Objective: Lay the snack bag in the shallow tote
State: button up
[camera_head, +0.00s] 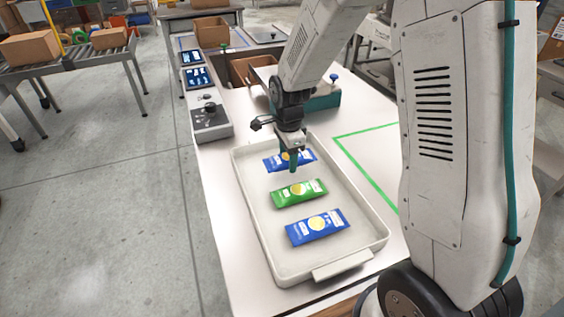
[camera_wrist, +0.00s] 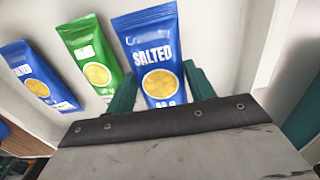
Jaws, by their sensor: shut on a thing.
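My gripper (camera_head: 289,161) is at the far end of the white shallow tote (camera_head: 254,225), pointing down. Its green fingers are closed on the sides of a blue snack bag (camera_head: 308,156) with a yellow round print. In the wrist view this held bag (camera_wrist: 153,48) reads "SALTED" and sits between the fingers. I cannot tell whether it touches the tote floor. A green bag (camera_head: 299,193) lies in the middle of the tote and a second blue bag (camera_head: 317,227) lies nearer, both flat and apart from the held one.
The tote stands on a white table with a green taped outline (camera_head: 364,170) to its right. A grey control box (camera_head: 209,117) and screens (camera_head: 198,77) line the left edge. A teal-based device (camera_head: 321,101) and brown bins (camera_head: 240,73) stand behind.

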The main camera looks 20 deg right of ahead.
aim_at(282, 162)
jog(key=shift+w+a+f, duration=0.1)
jog(key=shift+w+a, duration=0.15)
jog(key=shift+w, duration=0.3)
jog(key=shift+w+a, duration=0.2)
jog(key=shift+w, duration=0.3)
jog(key=shift+w+a+f, duration=0.1)
jog(key=shift+w+f, duration=0.1)
jog(key=shift+f, duration=1.55)
jog(key=shift+f, duration=0.2)
jog(key=o, duration=1)
jog(key=shift+o, duration=0.2)
